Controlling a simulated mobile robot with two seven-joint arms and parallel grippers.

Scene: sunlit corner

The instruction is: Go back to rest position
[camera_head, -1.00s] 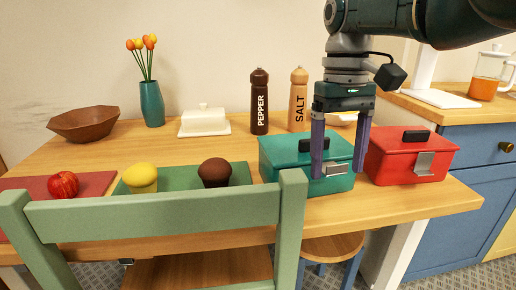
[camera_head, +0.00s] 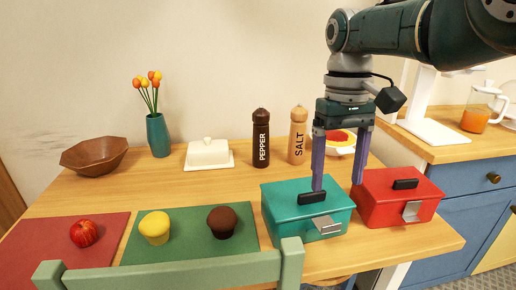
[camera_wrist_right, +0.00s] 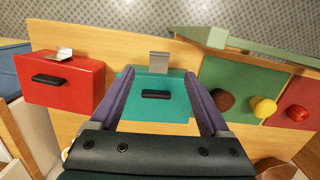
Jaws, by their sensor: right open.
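My right gripper (camera_head: 337,188) is open and empty, pointing down above the back of the teal box. In the right wrist view its two purple fingers (camera_wrist_right: 162,125) appear on either side of the teal box (camera_wrist_right: 176,84). The teal box (camera_head: 282,205) is closed, with a black handle on its lid and a metal latch on its front. In the head view one fingertip overlaps the lid near the handle; I cannot tell if it touches. My left gripper is not in view.
A closed red box (camera_head: 375,206) stands just right of the teal box. Muffins sit on a green mat (camera_head: 190,250), and an apple (camera_head: 84,233) on a red mat. Pepper (camera_head: 261,145) and salt (camera_head: 297,142) mills stand behind. A green chair (camera_head: 170,276) is at the front edge.

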